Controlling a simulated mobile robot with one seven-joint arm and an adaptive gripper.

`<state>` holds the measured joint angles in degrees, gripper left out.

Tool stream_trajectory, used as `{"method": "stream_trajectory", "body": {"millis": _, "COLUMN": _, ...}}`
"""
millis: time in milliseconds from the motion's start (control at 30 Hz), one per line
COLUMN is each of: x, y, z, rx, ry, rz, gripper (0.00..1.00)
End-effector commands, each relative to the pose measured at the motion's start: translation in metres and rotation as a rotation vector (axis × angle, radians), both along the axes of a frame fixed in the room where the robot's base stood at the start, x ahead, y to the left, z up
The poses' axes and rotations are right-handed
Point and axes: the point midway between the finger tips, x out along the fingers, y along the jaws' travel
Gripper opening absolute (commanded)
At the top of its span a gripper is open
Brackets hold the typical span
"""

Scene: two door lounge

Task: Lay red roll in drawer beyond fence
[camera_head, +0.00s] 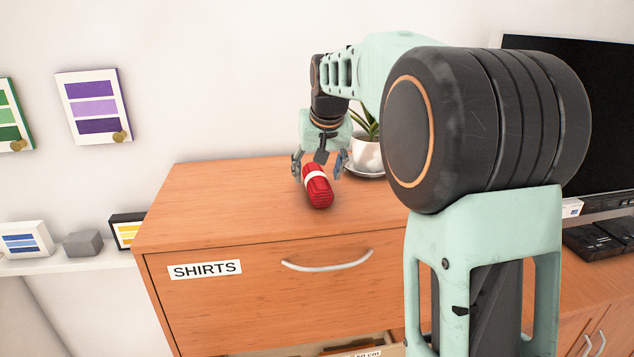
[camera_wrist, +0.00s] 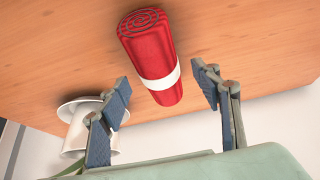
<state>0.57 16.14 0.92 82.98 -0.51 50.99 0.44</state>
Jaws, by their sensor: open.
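A red roll (camera_head: 317,189) with a white band lies on the wooden dresser top (camera_head: 230,205). In the wrist view the red roll (camera_wrist: 148,45) shows its spiral end, and its banded part lies between the lines of the two fingers. My gripper (camera_head: 319,163) is open above the roll's far end, its fingers on either side. In the wrist view my gripper (camera_wrist: 160,80) is open with gaps on both sides of the roll. The drawer labelled SHIRTS (camera_head: 260,300) is shut. Below it, part of an open drawer (camera_head: 372,347) shows at the bottom edge. I cannot make out a fence.
A potted plant (camera_head: 368,152) on a saucer stands just right of my gripper. A dark screen (camera_head: 600,120) stands at the right. A shelf (camera_head: 70,262) with small frames and a grey block is at the left. The dresser top left of the roll is clear.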

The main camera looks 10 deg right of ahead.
Motion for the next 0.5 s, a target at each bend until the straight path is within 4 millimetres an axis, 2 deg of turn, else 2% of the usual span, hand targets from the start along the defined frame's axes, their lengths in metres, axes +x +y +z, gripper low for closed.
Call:
{"method": "stream_trajectory", "body": {"millis": 233, "x": 0.019, "y": -0.001, "z": -0.026, "rx": 0.000, "ry": 0.003, "rz": 0.000, "gripper": 0.58}}
{"method": "stream_trajectory", "body": {"millis": 500, "x": 0.021, "y": -0.001, "z": -0.029, "rx": 0.000, "ry": 0.000, "rz": -0.001, "gripper": 0.58}}
